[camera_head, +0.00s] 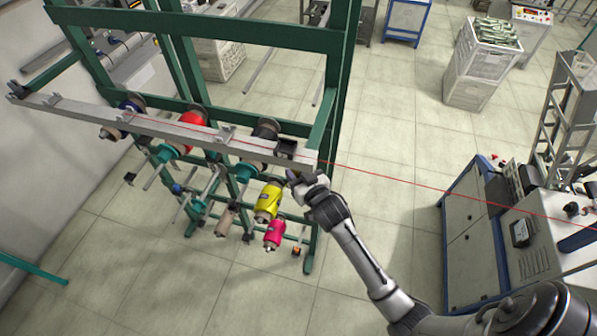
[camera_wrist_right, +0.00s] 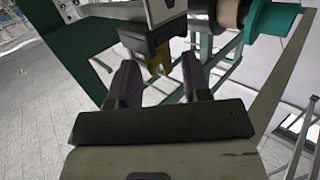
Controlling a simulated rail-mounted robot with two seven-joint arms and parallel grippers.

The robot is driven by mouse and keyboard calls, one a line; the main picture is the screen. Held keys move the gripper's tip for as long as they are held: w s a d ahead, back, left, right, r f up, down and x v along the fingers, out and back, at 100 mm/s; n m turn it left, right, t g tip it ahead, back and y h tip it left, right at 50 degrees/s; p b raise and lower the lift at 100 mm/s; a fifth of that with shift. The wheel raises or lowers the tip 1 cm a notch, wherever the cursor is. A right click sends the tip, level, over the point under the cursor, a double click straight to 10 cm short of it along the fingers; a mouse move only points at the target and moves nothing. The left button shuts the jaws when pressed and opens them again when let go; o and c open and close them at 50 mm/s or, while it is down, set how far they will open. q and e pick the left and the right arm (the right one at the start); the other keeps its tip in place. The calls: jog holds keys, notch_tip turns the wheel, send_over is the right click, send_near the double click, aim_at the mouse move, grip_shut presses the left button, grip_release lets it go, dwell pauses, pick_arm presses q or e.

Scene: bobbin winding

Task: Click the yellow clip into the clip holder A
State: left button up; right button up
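In the right wrist view, the yellow clip (camera_wrist_right: 157,66) hangs at the lower side of a dark block (camera_wrist_right: 150,38), which may be the clip holder A. I cannot tell how firmly the clip sits in it. My right gripper (camera_wrist_right: 160,76) has its two dark fingers apart, one on each side just below the clip, with a gap to each. In the head view, my right gripper (camera_head: 298,180) is just below the right end of the grey rail (camera_head: 165,126), near a dark block (camera_head: 287,149). The clip cannot be made out there. My left gripper is not in view.
A green frame (camera_head: 335,75) carries the rail. A thin red thread (camera_head: 440,185) runs right towards a blue-grey machine (camera_head: 475,235). The floor between is clear.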

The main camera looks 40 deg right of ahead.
jog(key=shift+o, duration=0.8)
jog(key=shift+s, duration=0.2)
jog(key=b+v, duration=0.2)
jog(key=v, duration=1.1)
jog(key=shift+s, duration=0.2)
